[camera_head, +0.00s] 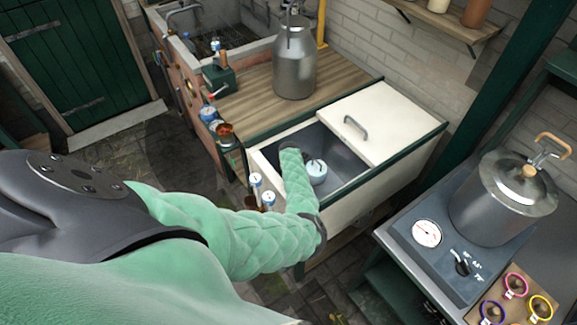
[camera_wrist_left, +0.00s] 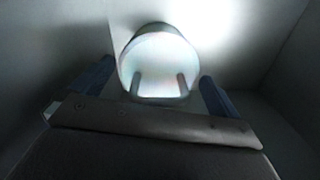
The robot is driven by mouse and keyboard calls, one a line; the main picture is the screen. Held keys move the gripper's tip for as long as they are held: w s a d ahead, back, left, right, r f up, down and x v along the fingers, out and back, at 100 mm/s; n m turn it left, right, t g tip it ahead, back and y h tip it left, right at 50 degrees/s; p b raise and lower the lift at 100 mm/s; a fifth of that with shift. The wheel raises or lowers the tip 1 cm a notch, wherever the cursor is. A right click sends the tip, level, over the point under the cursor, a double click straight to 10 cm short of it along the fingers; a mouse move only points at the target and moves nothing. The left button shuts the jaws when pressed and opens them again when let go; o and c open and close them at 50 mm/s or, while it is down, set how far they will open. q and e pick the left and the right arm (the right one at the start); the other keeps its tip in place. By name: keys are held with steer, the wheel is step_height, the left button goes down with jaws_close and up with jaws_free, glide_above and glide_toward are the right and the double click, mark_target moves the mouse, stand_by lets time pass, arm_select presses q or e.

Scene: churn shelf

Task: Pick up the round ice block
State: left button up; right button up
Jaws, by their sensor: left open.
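The round ice block (camera_head: 317,174), pale and whitish-blue, sits inside the open chest cooler (camera_head: 345,160), near its left end. In the left wrist view the block (camera_wrist_left: 158,58) is a bright round shape straight ahead, with two short grey uprights in front of its face. My left gripper (camera_wrist_left: 158,76) is open, with one dark blue finger at each side of the block; I cannot tell whether they touch it. In the head view my green-sleeved left arm reaches into the cooler, and its fingers are hidden there. My right gripper is not in view.
A cream lid (camera_head: 378,120) with a grey handle covers the cooler's right part. White bottles (camera_head: 256,186) stand at its left edge. A metal milk can (camera_head: 294,62) stands on the wooden counter behind. A large lidded pot (camera_head: 500,200) stands on the right. Cooler walls enclose my gripper.

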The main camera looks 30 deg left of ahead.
arm_select(q)
steer(key=shift+w, duration=0.1)
steer(key=c, duration=1.7)
